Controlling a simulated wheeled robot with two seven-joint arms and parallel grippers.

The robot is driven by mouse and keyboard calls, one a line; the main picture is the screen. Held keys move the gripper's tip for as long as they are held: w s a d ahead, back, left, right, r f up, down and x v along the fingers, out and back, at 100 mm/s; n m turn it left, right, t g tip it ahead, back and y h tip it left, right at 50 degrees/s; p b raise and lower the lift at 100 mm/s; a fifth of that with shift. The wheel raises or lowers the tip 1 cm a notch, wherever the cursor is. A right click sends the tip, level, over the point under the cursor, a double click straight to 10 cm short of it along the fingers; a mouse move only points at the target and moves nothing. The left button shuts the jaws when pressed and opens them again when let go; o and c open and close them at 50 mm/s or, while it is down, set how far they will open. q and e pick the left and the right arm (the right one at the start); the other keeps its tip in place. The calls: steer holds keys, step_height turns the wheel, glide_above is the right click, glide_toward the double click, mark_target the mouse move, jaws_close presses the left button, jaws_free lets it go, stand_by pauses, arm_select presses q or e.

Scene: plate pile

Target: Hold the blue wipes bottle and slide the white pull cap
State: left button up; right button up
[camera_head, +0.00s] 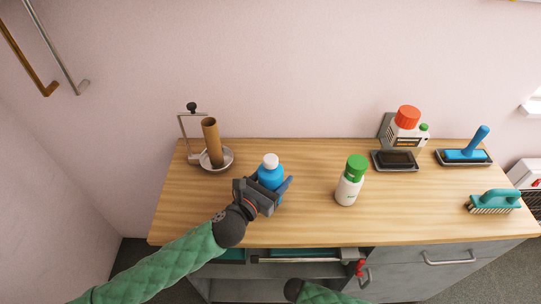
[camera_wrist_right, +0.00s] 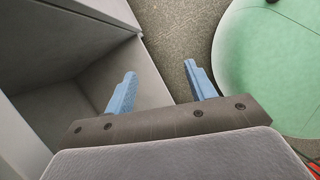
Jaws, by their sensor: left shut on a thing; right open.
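The blue wipes bottle (camera_head: 271,177) stands upright on the wooden counter, left of its middle, in the head view. Its white pull cap (camera_head: 270,160) is on top and clear of the fingers. My left gripper (camera_head: 272,188) is shut on the bottle's body, from the front; the fingers hide its lower part. My right gripper (camera_wrist_right: 158,85) is open and empty in the right wrist view, with two blue fingers apart above the floor beside a grey cabinet. In the head view only part of my right arm shows at the bottom edge, below the counter.
A white bottle with a green cap (camera_head: 348,184) stands right of the blue bottle. A paper towel holder (camera_head: 218,160) is behind left. A red-capped container (camera_head: 406,125), dark tray (camera_head: 395,161) and teal brush (camera_head: 494,202) are at right. The counter's front middle is clear.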

steer(key=s+a+r+n+g+y, duration=0.1)
steer(key=s+a+r+n+y, duration=0.2)
steer(key=r, duration=0.4)
steer(key=s+a+r+n+g, duration=0.1)
steer(key=s+a+r+n, duration=0.1)
steer(key=a+r+n, duration=0.5)
steer(key=s+d+r+n+g, duration=0.25)
steer(key=s+r+n, duration=0.25)
steer(key=s+r, duration=0.6)
steer(key=s+d+r+n+g, duration=0.2)
steer(key=s+r+n+g, duration=0.45)
steer(key=r, duration=0.85)
step_height(320, 180, up, 38)
steer(key=r+m+t+y, duration=0.1)
steer(key=m+t, duration=0.5)
steer(key=t, duration=0.5)
glide_above(271, 158)
step_height(271, 158, down, 12)
steer(key=shift+s+f, duration=0.1)
steer(key=shift+f, duration=0.05)
